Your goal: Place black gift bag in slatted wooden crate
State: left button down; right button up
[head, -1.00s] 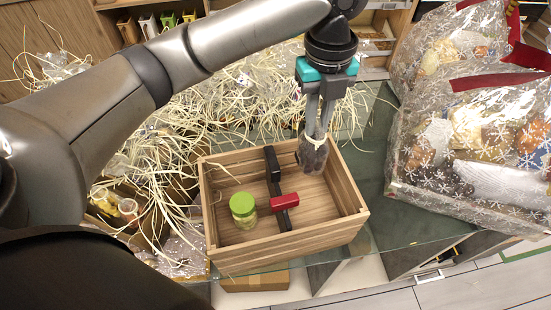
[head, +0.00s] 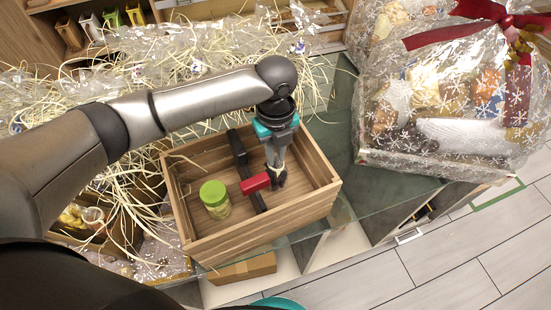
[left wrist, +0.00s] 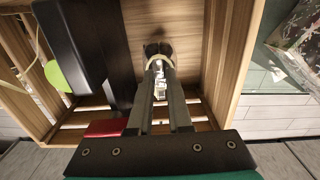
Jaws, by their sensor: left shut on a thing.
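The slatted wooden crate (head: 262,224) stands on the glass-topped counter, and its slats (left wrist: 222,60) show in the left wrist view. My left gripper (head: 276,164) points down into the crate's right part, shut on a small dark bag (head: 279,181) with a cream band. The bag shows between the fingertips in the left wrist view (left wrist: 156,48). It is inside the crate walls; I cannot tell whether it touches the floor. My right gripper is not in view.
The crate also holds a green-lidded jar (head: 215,199), a long black object (head: 240,160) and a red block (head: 255,183) close beside my fingers. Straw and clear wrap lie behind and left. A wrapped hamper (head: 440,110) stands right.

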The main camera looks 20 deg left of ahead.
pick_arm(q)
jog(key=shift+f, duration=1.15)
jog(key=shift+f, duration=0.15)
jog(key=c, duration=0.8)
grip_release()
jog(key=shift+c, duration=0.2)
notch_tip(320, 180, up, 12)
jog(key=shift+r+p, duration=0.2)
jog(key=shift+p, duration=0.35)
